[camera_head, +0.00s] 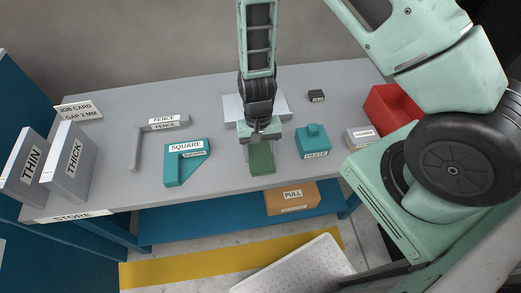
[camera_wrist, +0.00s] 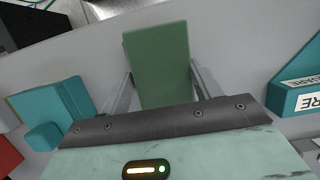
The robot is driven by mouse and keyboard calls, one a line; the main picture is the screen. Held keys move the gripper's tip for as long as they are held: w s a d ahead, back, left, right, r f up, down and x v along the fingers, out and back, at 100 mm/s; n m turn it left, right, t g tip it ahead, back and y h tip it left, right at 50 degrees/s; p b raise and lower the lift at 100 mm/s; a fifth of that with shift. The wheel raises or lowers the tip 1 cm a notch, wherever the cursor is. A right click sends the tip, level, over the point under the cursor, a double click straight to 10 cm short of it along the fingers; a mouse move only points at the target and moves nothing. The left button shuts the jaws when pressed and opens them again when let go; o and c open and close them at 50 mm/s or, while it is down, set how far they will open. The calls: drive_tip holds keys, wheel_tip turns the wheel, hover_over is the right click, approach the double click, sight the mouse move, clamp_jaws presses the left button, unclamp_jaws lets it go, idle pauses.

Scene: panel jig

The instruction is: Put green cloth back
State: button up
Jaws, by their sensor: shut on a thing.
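The green cloth (camera_head: 262,160) is a flat green block shape near the front edge of the grey bench. It also shows in the wrist view (camera_wrist: 160,65), between the two fingers of my gripper (camera_wrist: 162,88). My gripper (camera_head: 259,150) reaches down over the bench from above and is shut on the cloth. Whether the cloth touches the bench top is hard to tell.
The teal square (camera_head: 173,172) stands to the left and the teal paste block (camera_head: 312,140) to the right. The fence (camera_head: 135,150) lies further left, and THIN (camera_head: 30,165) and THICK (camera_head: 70,165) panels stand at the left end. A red container (camera_head: 390,108) is at the right.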

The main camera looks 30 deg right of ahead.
drive_tip(key=shift+f, duration=0.2)
drive_tip(key=o, duration=1)
drive_tip(key=shift+o, duration=0.2)
drive_tip(key=shift+r, duration=0.2)
drive_tip(key=b+v, duration=0.2)
drive_tip(key=v, duration=1)
drive_tip(key=s+a+r+n+t, duration=0.1)
drive_tip(key=s+a+r+n, duration=0.2)
drive_tip(key=s+r+n, duration=0.2)
drive_tip(key=s+a+r+n+t, duration=0.1)
drive_tip(key=s+a+r+n, duration=0.3)
drive_tip(key=s+r, duration=0.7)
drive_tip(key=shift+s+a+r+n+t, duration=0.2)
drive_tip(key=shift+s+r+n+t, duration=0.15)
drive_tip(key=shift+n, duration=0.85)
drive_tip(key=shift+f, duration=0.1)
